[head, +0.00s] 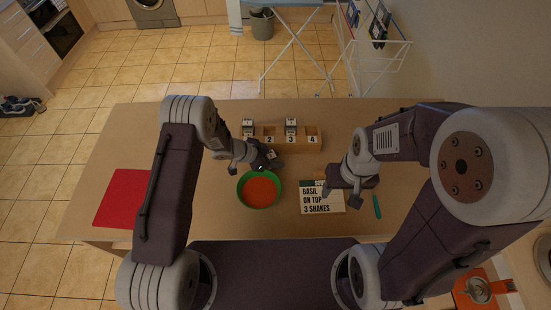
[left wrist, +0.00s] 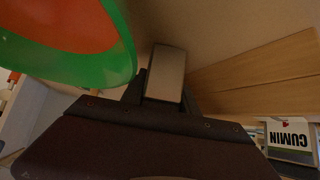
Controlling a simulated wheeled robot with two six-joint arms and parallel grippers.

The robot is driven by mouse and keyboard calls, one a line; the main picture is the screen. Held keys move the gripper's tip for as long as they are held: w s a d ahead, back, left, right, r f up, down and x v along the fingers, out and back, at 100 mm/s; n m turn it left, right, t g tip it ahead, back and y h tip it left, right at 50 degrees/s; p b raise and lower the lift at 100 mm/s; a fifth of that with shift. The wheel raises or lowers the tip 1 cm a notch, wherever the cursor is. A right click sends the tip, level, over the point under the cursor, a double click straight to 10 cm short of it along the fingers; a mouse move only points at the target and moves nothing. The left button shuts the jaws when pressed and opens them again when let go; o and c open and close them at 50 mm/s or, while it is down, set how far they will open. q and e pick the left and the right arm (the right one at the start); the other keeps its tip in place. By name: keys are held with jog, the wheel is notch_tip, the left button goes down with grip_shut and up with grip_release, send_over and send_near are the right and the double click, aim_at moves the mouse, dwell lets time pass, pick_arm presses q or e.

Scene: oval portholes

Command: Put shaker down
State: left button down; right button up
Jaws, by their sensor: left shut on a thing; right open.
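My left gripper (head: 265,162) is between the green bowl and the spice rack. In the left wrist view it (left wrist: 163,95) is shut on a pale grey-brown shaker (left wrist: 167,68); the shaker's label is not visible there. The wooden rack (head: 302,147) has slots numbered 1 to 4. One shaker (head: 249,127) stands at slot 1 and another (head: 291,126) at slot 3; slots 2 and 4 look empty. A shaker labelled CUMIN (left wrist: 288,138) shows in the left wrist view. My right gripper (head: 352,184) is open and empty near the recipe card.
The green bowl (head: 243,198) with orange-red soup (head: 260,190) sits just in front of the left gripper. The card (head: 318,203) reads "basil on top 3 shakes". A teal item (head: 377,206) lies right of it. A red mat (head: 125,197) lies at the left.

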pick_arm(q)
jog(key=shift+s+f, duration=0.1)
jog(key=c, duration=1.2)
grip_release()
jog(key=shift+a+r, duration=0.1)
jog(key=shift+r, duration=0.2)
jog(key=v, duration=1.1)
jog(key=shift+a+r, duration=0.2)
jog(key=shift+r, duration=0.05)
jog(key=shift+s, duration=0.15)
